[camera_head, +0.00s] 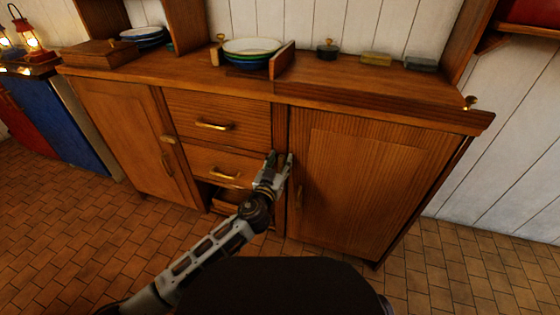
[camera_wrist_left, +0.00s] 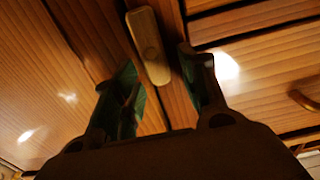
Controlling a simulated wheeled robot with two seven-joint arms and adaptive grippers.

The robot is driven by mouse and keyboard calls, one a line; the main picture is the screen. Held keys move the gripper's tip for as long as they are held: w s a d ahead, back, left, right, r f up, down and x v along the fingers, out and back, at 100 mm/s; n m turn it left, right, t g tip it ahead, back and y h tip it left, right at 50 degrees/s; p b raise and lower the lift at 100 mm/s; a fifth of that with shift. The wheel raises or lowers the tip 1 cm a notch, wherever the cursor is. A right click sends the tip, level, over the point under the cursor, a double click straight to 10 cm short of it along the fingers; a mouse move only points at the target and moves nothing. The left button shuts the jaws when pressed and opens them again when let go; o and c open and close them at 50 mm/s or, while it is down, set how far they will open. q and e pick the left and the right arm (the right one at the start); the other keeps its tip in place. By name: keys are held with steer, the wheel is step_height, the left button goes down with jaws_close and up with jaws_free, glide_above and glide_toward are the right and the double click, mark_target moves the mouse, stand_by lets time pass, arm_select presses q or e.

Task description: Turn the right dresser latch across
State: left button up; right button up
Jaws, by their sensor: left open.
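The right dresser latch (camera_wrist_left: 148,45) is a small pale wooden bar with rounded ends. In the left wrist view it lies lengthwise along the upright between the right door and the drawers. My left gripper (camera_head: 279,160) is at the upper left edge of the right door (camera_head: 365,180), and it hides most or all of the latch in the head view. In the left wrist view the left gripper (camera_wrist_left: 157,62) is open, with one finger on each side of the latch. Gaps show beside the latch; contact is not clear. My right gripper is not in view.
The left door has a similar latch (camera_head: 168,139). Brass-handled drawers (camera_head: 215,125) lie left of my gripper, with an open space below. The right door has an upright handle (camera_head: 299,197). Bowls (camera_head: 251,48) and a small pot (camera_head: 327,49) stand on the dresser top.

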arm_select(q)
jaws_close()
